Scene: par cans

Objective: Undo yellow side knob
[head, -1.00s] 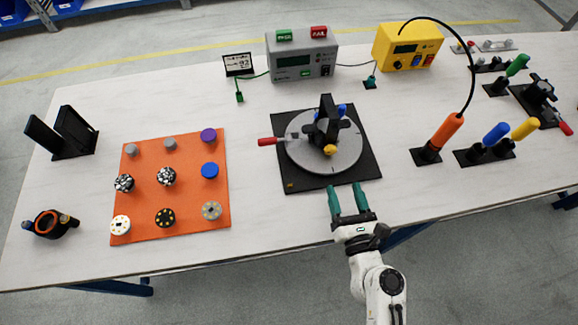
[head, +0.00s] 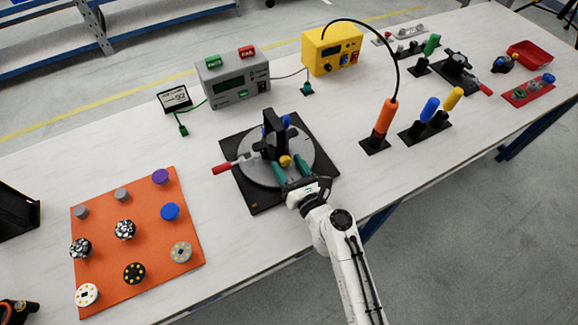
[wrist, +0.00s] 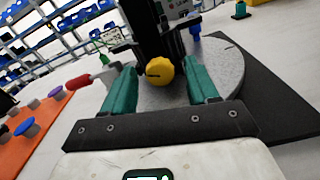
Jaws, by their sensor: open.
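The yellow side knob (head: 285,161) is on the near side of the black fixture (head: 270,138), which stands on a grey round turntable (head: 306,155) over a black base plate (head: 238,190). In the wrist view the yellow knob (wrist: 160,72) sits between and a little beyond my two green fingers. My gripper (head: 288,167) is open and reaches over the near edge of the turntable. In the wrist view my gripper (wrist: 162,85) shows a gap on both sides of the knob. A blue knob (head: 286,121) is on the fixture's far side, partly hidden.
A red-handled lever (head: 222,168) sticks out left of the turntable. An orange mat (head: 150,255) with several discs and knobs lies at left. An orange screwdriver-like tool (head: 384,118) stands at right, and a grey tester box (head: 235,82) stands behind.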

